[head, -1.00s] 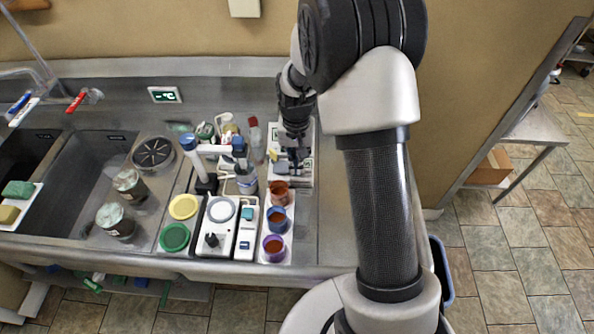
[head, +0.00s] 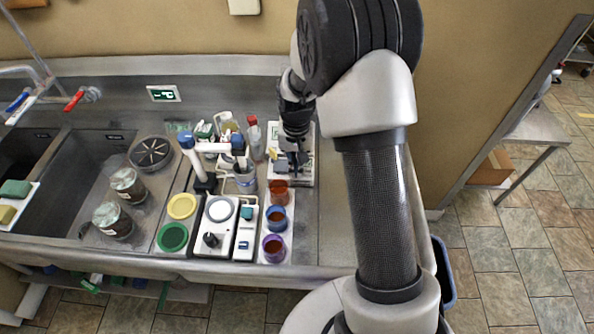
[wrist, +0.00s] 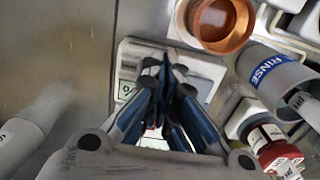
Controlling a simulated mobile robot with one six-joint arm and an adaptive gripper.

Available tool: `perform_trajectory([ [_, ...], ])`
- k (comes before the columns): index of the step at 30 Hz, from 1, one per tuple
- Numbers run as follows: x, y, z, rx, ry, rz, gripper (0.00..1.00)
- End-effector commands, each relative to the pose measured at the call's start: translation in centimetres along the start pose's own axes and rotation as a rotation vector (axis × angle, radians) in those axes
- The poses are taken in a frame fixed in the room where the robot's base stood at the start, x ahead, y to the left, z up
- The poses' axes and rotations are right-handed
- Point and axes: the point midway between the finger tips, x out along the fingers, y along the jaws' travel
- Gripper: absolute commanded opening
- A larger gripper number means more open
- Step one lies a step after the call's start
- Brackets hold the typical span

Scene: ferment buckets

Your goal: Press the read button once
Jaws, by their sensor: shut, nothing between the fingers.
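The white meter (head: 306,179) stands at the back right of the counter, beyond the coloured cups. In the wrist view its pale casing (wrist: 205,68) and part of a small display (wrist: 128,89) show behind my fingers. My gripper (head: 296,172) is over the meter, pointing down. In the wrist view my gripper (wrist: 165,62) has its fingertips together with nothing between them, in front of the casing. I cannot make out the read button; my fingers hide part of the meter. Whether the fingertips touch the meter cannot be told.
An orange-brown cup (wrist: 222,22) and a cup marked RINSE (wrist: 272,78) are close to my gripper. A red-capped bottle (head: 254,140) stands left of the meter. Blue (head: 277,218) and purple (head: 274,248) cups stand nearer the front. Bare counter (head: 336,215) lies to the right.

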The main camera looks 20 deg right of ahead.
Motion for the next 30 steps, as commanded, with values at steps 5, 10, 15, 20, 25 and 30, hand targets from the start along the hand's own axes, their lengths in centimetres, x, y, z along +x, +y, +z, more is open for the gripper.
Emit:
perform_trajectory([
  [5, 0.2, 0.0, 0.0, 0.0, -0.001, 0.0, 0.0],
  [10, 0.0, 0.0, 0.0, 0.0, -0.001, 0.0, 0.0],
  [15, -1.1, 0.0, 0.0, 0.0, 0.0, 0.0, 0.0],
  [20, -2.5, 0.0, 0.0, 0.0, -0.001, 0.0, 0.0],
  [25, -3.8, 0.0, 0.0, 0.0, 0.0, 0.0, 0.0],
  [30, -5.2, 0.0, 0.0, 0.0, 0.0, 0.0, 0.0],
])
